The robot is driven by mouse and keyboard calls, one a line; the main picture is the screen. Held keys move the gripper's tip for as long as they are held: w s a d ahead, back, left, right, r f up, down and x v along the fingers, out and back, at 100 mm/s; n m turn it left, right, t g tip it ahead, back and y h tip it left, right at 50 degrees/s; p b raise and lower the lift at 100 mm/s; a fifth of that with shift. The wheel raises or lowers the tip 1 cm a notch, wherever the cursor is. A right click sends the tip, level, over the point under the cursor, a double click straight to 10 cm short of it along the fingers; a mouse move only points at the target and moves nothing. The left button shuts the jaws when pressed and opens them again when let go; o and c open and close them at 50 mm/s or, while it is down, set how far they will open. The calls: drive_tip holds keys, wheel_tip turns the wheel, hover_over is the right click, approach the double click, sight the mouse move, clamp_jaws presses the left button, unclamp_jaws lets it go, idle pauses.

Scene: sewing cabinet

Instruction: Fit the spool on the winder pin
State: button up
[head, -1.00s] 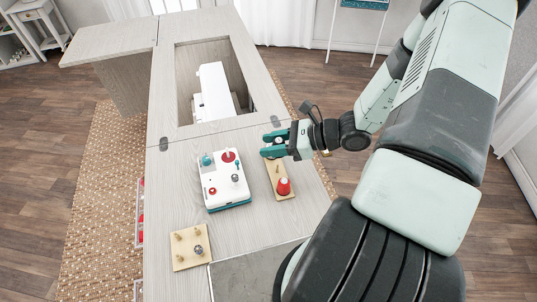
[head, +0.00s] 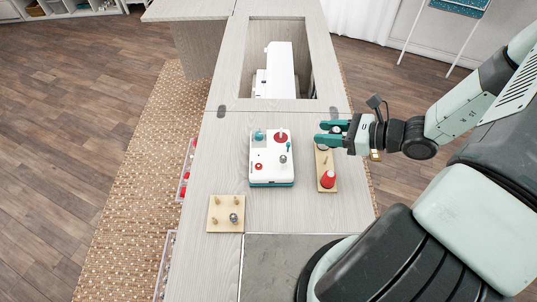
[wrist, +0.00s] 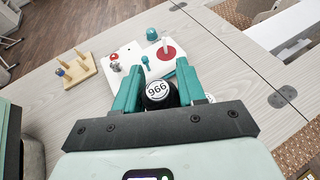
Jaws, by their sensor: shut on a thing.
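My gripper (wrist: 158,88) is shut on a black spool (wrist: 157,92) with a white label reading 966. In the head view my gripper (head: 332,133) hangs over the far end of a narrow wooden board, right of the winder. The winder is a white box with a teal base (head: 271,180). Its red disc (head: 280,136) carries the upright pale winder pin (wrist: 165,45), seen beyond the fingers in the wrist view. The spool is apart from the pin. The spool's lower part is hidden.
A red cone (head: 328,179) stands on the wooden board (head: 327,160) below my gripper. A square peg board (head: 225,225) with a metallic piece sits nearer, at left. A white machine (head: 280,72) sits in the cabinet's recess. Bare tabletop (head: 225,150) lies left of the winder.

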wheel_tip(320, 180, up, 3)
hover_over(275, 135)
drive_tip(key=shift+s+f, duration=0.1)
drive_tip(key=shift+f, duration=2.1)
drive_tip(key=shift+f, duration=1.95)
idle(3.0)
